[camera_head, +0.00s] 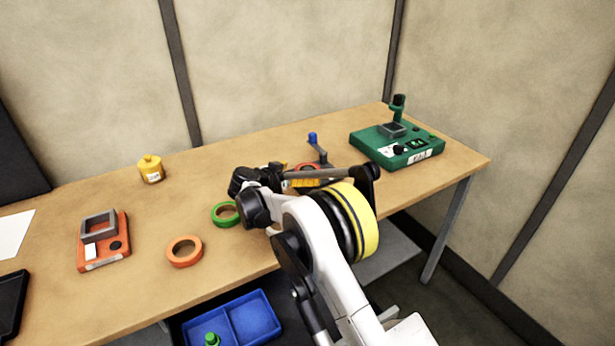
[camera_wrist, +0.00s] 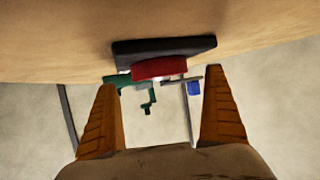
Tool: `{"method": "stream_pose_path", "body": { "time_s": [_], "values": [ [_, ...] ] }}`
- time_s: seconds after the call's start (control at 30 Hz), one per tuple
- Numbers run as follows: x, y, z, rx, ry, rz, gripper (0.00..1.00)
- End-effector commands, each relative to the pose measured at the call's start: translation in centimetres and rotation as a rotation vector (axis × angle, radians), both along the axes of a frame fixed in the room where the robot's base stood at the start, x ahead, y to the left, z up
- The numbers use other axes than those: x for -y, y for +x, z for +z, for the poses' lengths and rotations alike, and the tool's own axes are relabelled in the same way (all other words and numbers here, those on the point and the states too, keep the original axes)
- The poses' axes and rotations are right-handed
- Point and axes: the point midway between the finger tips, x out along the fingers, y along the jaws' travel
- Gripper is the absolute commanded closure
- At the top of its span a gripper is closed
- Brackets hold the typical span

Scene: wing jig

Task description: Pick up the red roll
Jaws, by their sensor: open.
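The red roll (camera_wrist: 162,68) shows in the wrist view between my two orange fingers, against a flat dark base (camera_wrist: 150,48). That view looks upside down, with the table at the top. In the head view only a bit of the red roll (camera_head: 306,167) shows behind my arm. My gripper (camera_wrist: 160,80) is open, its fingers on either side of the red roll in the picture, with nothing held. I cannot tell how far the fingertips are from the roll. In the head view my gripper (camera_head: 308,177) is low over the table, largely covered by my wrist.
A grey arm with a blue knob (camera_head: 312,137) stands just behind the red roll. A green fixture (camera_head: 398,148) is at the right. Green (camera_head: 226,214) and orange (camera_head: 184,251) rolls, an orange fixture (camera_head: 104,243) and a yellow bottle (camera_head: 151,170) are at the left.

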Motion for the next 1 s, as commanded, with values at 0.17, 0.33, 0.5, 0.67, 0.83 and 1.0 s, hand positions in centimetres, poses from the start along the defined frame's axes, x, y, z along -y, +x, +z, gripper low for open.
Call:
{"method": "stream_pose_path", "body": {
  "time_s": [0.17, 0.33, 0.5, 0.67, 0.83, 1.0],
  "values": [
    [1.5, 2.1, -1.5, 0.000, 0.000, -0.001, 0.00],
    [1.6, 2.3, -1.3, 0.002, 0.001, 0.001, 0.00],
    [1.6, 2.3, -1.3, 0.001, 0.000, 0.000, 0.34],
    [1.6, 2.3, -1.3, 0.001, 0.000, 0.000, 0.58],
    [1.6, 2.3, -1.3, 0.001, 0.000, 0.000, 0.58],
    [1.6, 2.3, -0.8, 0.001, 0.000, 0.000, 0.58]
  ]
}}
